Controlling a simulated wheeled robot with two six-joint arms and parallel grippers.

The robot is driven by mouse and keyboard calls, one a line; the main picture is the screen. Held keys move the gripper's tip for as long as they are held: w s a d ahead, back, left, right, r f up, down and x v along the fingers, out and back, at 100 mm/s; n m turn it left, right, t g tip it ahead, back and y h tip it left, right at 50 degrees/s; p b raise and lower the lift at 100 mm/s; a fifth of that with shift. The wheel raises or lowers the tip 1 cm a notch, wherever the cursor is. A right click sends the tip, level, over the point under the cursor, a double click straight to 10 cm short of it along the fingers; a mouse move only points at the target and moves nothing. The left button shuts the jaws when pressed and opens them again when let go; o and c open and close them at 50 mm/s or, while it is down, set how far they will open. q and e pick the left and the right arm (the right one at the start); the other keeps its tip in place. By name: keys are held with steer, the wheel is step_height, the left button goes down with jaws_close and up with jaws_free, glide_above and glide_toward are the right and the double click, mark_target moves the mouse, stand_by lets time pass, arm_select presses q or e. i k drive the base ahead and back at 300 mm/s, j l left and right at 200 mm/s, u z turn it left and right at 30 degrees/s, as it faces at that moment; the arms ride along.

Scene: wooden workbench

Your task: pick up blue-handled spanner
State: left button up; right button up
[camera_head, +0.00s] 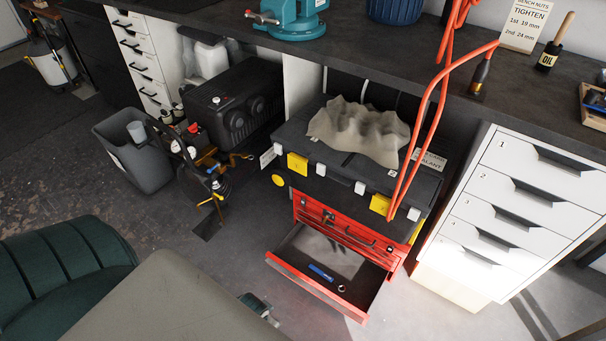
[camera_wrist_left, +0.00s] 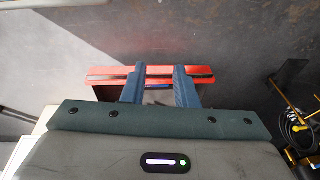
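The blue-handled spanner (camera_head: 322,272) lies in the open red drawer (camera_head: 318,284), near its front. My left gripper (camera_wrist_left: 160,78) shows in the left wrist view with its two blue-grey fingers apart and nothing held between them. The red drawer (camera_wrist_left: 205,71) lies beyond the fingertips in that view. A small blue patch between the fingers may be the spanner's handle, but it is mostly hidden. In the head view, part of my left gripper shows at the lower middle, short of the drawer; its fingertips are not clear. My right gripper is not in view.
A small metal ring (camera_head: 341,288) lies in the drawer beside the spanner. A dark toolbox (camera_head: 350,172) with a crumpled cloth (camera_head: 358,130) stands above it. A white drawer cabinet (camera_head: 525,190) stands at right, a black compressor (camera_head: 235,105) at left.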

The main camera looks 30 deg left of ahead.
mark_target(323, 274)
steer(key=u, duration=0.8)
